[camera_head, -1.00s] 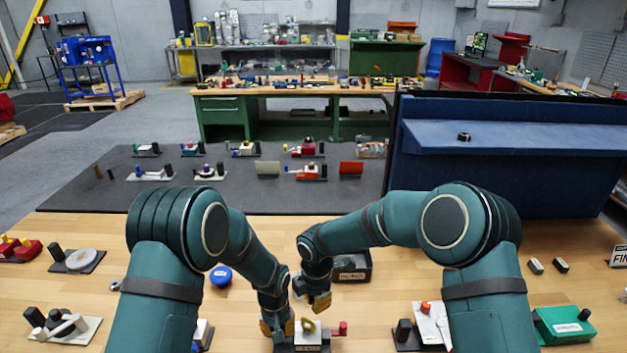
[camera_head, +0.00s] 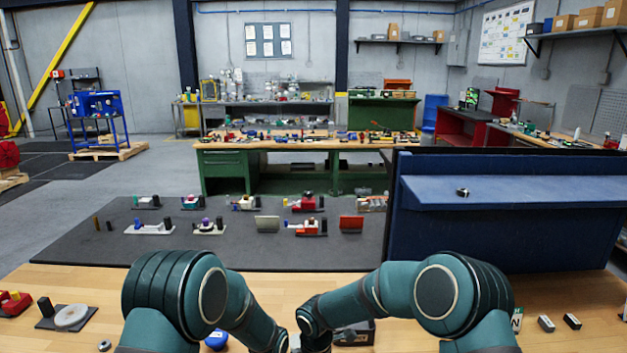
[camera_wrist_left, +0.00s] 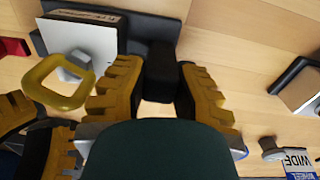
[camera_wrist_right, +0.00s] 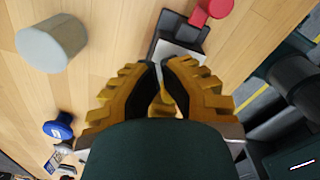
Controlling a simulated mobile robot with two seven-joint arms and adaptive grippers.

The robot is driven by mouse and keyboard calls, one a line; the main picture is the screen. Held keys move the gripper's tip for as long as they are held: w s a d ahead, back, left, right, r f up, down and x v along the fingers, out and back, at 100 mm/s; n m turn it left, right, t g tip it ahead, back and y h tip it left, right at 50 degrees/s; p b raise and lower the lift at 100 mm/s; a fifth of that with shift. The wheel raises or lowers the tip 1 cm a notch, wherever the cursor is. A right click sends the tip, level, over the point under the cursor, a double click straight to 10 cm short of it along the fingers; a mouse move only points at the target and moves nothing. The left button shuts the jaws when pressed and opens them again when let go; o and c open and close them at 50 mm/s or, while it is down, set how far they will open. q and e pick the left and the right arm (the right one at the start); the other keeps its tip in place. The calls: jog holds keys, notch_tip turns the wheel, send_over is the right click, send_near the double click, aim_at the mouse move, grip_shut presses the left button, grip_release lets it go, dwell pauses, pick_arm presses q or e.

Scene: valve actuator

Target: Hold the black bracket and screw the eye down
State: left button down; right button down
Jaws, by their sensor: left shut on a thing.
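In the left wrist view, my left gripper (camera_wrist_left: 158,95) is shut on the black bracket (camera_wrist_left: 160,72), an upright dark block on a dark base. The eye (camera_wrist_left: 58,82), a yellow ring on a grey hex piece, is over a white block (camera_wrist_left: 85,42) on the same base. My right gripper's yellow fingers show at the lower left of that view, close to the eye. In the right wrist view, my right gripper (camera_wrist_right: 163,85) has a narrow gap between its fingers, with yellow inside it. I cannot tell whether the fingers touch the eye. The head view hides both grippers.
A grey cylinder (camera_wrist_right: 52,43) and a blue round piece (camera_wrist_right: 60,126) are on the wooden table. A blue-walled bench (camera_head: 500,215) stands behind on the right. Bare wood shows between the small items.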

jog(key=shift+s+a, duration=0.2)
jog(key=shift+s, duration=0.2)
dwell(0.4)
jog(key=shift+s+d, duration=0.2)
jog(key=shift+s+d, duration=0.3)
jog(key=shift+s, duration=0.1)
jog(key=shift+s+d, duration=0.15)
jog(key=shift+s, duration=0.15)
jog(key=shift+d, duration=0.15)
dwell(0.6)
jog(key=shift+d, duration=0.25)
jog(key=shift+r, duration=3)
